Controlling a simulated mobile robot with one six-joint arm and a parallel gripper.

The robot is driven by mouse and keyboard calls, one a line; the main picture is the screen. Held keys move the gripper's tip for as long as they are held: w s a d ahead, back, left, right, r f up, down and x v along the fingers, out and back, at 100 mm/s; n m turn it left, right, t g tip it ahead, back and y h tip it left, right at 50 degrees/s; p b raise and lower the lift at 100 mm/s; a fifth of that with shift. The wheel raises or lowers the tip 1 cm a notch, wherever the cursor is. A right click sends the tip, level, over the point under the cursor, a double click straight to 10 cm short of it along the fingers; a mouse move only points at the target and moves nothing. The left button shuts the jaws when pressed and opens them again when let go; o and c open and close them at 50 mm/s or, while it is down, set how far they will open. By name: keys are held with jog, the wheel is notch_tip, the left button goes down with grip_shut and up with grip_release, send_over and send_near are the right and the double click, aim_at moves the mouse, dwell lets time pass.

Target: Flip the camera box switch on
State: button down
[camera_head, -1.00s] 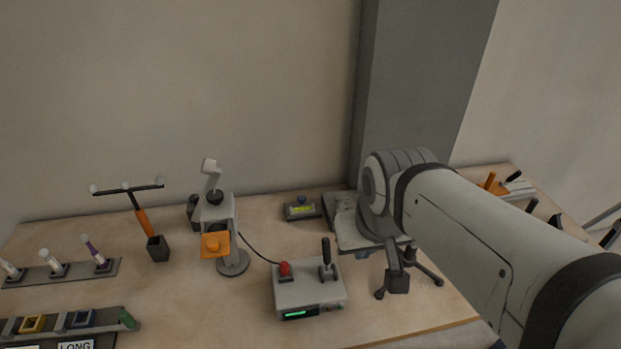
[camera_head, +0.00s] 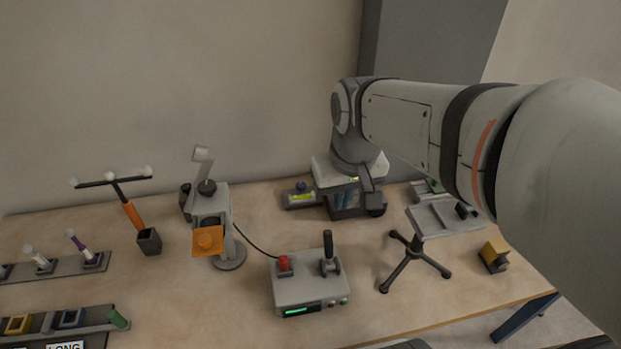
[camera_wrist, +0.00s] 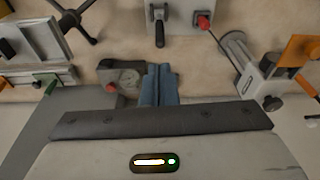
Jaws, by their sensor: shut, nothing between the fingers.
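No label tells me which unit is the camera box. Contact with the dial box cannot be told.
A stand with an orange plate (camera_head: 208,240) is left of the control box, joined by a cable. A small yellow-display box (camera_head: 300,197) sits left of my gripper.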

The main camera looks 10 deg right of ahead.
aim_at(329, 249)
jog(key=w+f+n+g+b, duration=0.1)
jog(key=w+f+g+b, duration=0.2)
jog(key=w+f, duration=0.7)
jog(key=w+b, duration=0.1)
jog(key=w, duration=0.2)
jog(key=shift+w+a+y, duration=0.25)
jog(key=shift+a+y, duration=0.05)
jog(key=shift+f, duration=0.1)
notch_tip(329, 249, down, 10)
jog(key=s, duration=0.2)
jog(key=s+r+p, duration=0.1)
jog(key=s+r, duration=0.1)
jog(key=shift+s+p, duration=0.3)
jog(key=shift+d, duration=0.1)
